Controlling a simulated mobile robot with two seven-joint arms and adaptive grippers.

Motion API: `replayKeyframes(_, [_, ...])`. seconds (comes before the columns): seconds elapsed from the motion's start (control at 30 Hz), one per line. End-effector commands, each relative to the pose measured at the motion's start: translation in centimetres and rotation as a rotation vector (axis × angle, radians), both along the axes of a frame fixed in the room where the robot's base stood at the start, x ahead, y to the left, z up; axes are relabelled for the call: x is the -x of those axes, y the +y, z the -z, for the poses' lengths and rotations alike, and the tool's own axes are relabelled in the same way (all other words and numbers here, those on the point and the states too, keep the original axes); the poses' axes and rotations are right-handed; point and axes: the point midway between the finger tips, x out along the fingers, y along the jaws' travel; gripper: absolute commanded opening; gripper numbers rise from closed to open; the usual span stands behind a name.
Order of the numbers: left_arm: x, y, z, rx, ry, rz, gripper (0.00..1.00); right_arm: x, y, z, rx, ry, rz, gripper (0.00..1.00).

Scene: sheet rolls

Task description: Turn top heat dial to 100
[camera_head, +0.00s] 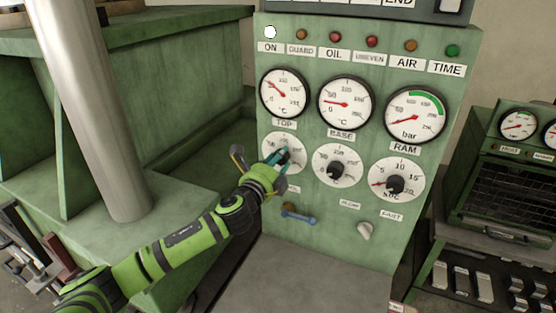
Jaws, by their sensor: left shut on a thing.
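The top heat dial (291,143) is a white round scale on the green panel (300,218), below the gauge labelled TOP (284,94). Its knob is mostly hidden by my left gripper (281,158), which is shut on it. The arm reaches in from the lower left. I cannot read the dial's setting because the fingers cover part of the scale. The TOP gauge has a red needle pointing up-left. My right gripper is out of view.
The BASE dial (337,165) and timer dial (397,184) with black knobs sit to the right. A blue lever (299,215) and a pale switch (365,231) are lower on the panel. A thick grey column (90,110) stands left.

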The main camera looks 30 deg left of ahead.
Motion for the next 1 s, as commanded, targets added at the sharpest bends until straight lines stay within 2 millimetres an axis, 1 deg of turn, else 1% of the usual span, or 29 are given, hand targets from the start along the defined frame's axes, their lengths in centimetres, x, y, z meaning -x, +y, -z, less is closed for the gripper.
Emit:
replayKeyframes(0.03, [-0.1,0.1,-0.4,-0.002,-0.007,-0.001,0.08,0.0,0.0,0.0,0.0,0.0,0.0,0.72])
replayKeyframes(0.27, [-0.1,0.1,-0.4,-0.001,-0.007,-0.001,0.08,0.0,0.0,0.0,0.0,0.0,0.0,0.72])
replayKeyframes(0.3, [-0.1,0.1,-0.4,-0.001,-0.007,-0.001,0.48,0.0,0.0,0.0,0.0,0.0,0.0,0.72])
replayKeyframes(0.33, [-0.1,0.1,-0.4,-0.001,-0.007,-0.001,0.6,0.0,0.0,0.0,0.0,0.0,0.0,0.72])
replayKeyframes(0.37, [0.0,0.1,-0.3,-0.001,-0.007,-0.001,0.64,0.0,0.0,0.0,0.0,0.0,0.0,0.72])
replayKeyframes(0.67, [0.0,0.0,-0.1,0.0,-0.002,0.0,0.64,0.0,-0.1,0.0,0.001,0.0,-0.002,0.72])
replayKeyframes(0.77, [0.4,0.0,0.0,0.0,-0.001,0.0,0.64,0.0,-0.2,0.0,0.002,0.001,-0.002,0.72])
replayKeyframes(0.87, [1.5,0.0,0.1,-0.001,0.001,0.0,0.64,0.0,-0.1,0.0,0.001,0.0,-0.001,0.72])
replayKeyframes(1.0, [4.2,-0.2,0.1,-0.002,0.002,0.002,0.64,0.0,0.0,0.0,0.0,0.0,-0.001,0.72])
